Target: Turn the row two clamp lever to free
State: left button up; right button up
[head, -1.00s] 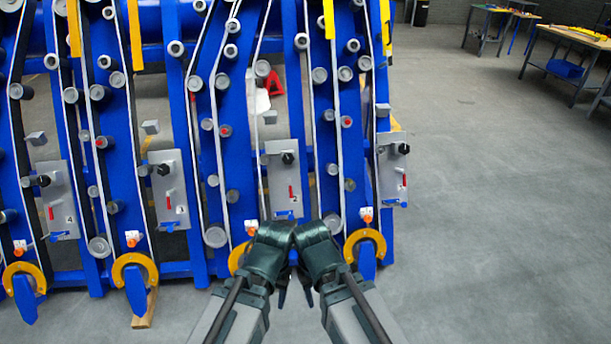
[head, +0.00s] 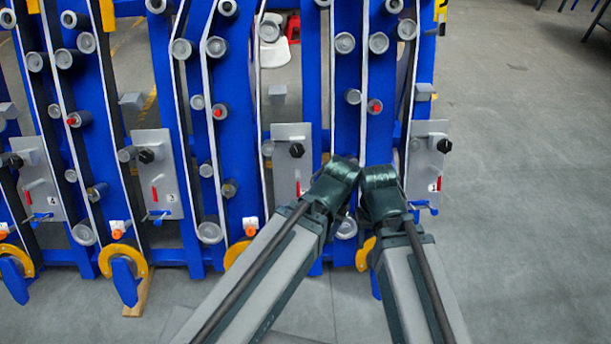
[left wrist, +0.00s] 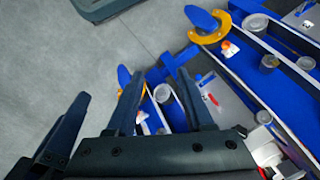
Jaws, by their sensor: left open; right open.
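My left gripper (left wrist: 163,98) is open and empty in the left wrist view. Beyond its fingers is a grey panel with a red lever (left wrist: 212,99) and a blue lever (left wrist: 205,78); I cannot tell which row. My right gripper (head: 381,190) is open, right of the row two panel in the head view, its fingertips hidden.
Similar panels stand at left (head: 157,178), far left (head: 37,178) and right (head: 427,165). Blue uprights with grey rollers and pale belts surround them. Yellow rings (head: 122,255) sit low on the frame. The floor (head: 530,210) at right is clear.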

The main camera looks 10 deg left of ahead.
pick_arm(q)
jog(key=w+a+f+n+t+y+b, duration=0.1)
jog(key=w+a+f+n+t+b, duration=0.1)
jog(key=w+a+f+b, duration=0.25)
jog(key=w+a+f+n+t+y+b, duration=0.1)
jog(key=w+f+y+b, duration=0.15)
jog(key=f+b, duration=0.4)
jog(key=n+t+y+b, duration=0.35)
jog(key=t+b, duration=0.95)
jog(key=b, duration=2.8)
send_near(298, 188)
jog(key=x, duration=1.3)
jog(key=shift+w+f+n+h, duration=0.25)
jog(key=shift+f+n+h, duration=0.15)
jog(key=shift+f+n, duration=0.05)
grip_shut()
jog(key=shift+d, duration=0.1)
